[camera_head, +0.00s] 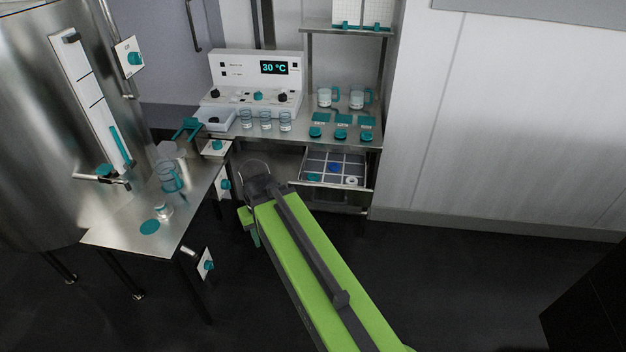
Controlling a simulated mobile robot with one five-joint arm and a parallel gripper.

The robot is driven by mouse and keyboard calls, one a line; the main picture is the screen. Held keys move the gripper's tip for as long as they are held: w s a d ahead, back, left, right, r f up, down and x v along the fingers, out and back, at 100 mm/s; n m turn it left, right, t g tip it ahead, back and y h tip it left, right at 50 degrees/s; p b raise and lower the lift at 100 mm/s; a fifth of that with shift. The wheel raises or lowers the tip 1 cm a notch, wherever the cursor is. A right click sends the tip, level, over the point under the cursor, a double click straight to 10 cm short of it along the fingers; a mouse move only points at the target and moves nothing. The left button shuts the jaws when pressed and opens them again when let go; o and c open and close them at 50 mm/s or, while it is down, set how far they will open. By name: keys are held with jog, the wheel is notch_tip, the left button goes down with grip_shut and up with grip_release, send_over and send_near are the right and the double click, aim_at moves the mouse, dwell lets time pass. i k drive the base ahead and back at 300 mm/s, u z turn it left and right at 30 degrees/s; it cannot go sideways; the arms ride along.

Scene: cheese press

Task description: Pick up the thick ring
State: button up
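A small white ring-shaped piece (351,181) lies in the front right part of the open, divided drawer (316,184) under the steel bench. It looks like the thick ring, but it is too small here to judge its thickness. A blue piece (334,168) and a teal piece (314,177) lie in other compartments of the same drawer. My gripper (249,226) hangs at the far end of my green arm, left of the drawer and apart from it. Its fingers are small and partly hidden by my arm, so I cannot tell whether they are open.
The bench (303,131) carries a control panel (257,79) reading 30 °C, several glasses and teal-lidded items. A steel side table (115,232) with a glass jug (169,176) stands left, beside a large tank (35,150).

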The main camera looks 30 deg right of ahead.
aim_at(310, 175)
jog(key=z, duration=0.05)
jog(key=i, duration=1.6)
jog(key=u, duration=0.65)
